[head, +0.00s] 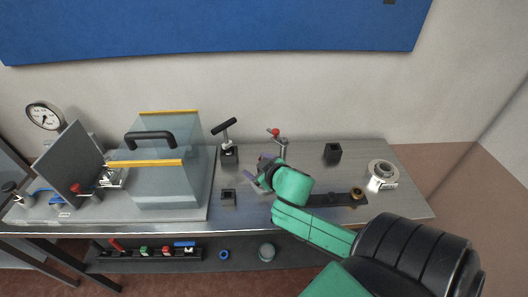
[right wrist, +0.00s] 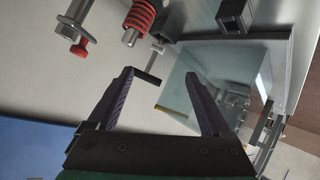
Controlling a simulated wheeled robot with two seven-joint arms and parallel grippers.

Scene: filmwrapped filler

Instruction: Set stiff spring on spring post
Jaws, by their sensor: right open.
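A red coil spring (right wrist: 142,14) sits around a grey post (right wrist: 130,38) in the right wrist view, with the post's end sticking out of the coil. I cannot make out this spring on the bench in the head view, where my right arm covers part of the top. My right gripper (head: 260,173) is over the middle of the bench. Its purple fingers stand apart with nothing between them in the right wrist view (right wrist: 160,74). My left gripper is not in view.
A clear guard box (head: 165,185) with a black handle stands left. A T-handled lever (head: 228,140), a red-knobbed clamp (head: 276,132), black square sockets (head: 332,151) and a metal ring fitting (head: 382,175) are on the bench. Coloured parts (head: 143,250) lie on the lower shelf.

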